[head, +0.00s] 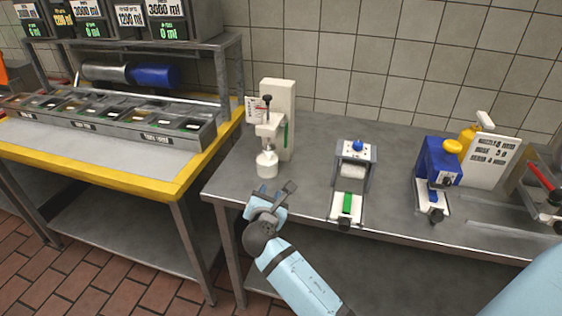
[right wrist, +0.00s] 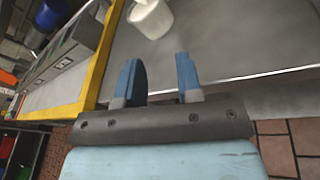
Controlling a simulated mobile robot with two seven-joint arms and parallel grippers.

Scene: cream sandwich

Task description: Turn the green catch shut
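Two green parts show in the head view, and I cannot tell which is the catch. One is a narrow upright green strip (head: 286,135) on the side of the white stand machine (head: 280,105). The other is a green block (head: 348,203) on the white base of the small press (head: 354,170). My right gripper (head: 268,196) is in front of the white machine, near the table's front edge. In the right wrist view its two blue fingers (right wrist: 160,78) are apart with nothing between them. My left gripper is not in view.
A white cup (head: 267,165) is below the machine's nozzle and also shows in the right wrist view (right wrist: 150,16). A blue device (head: 438,160) and a white sign (head: 490,160) are farther right. A yellow-edged table (head: 172,190) with ingredient bins is on the left.

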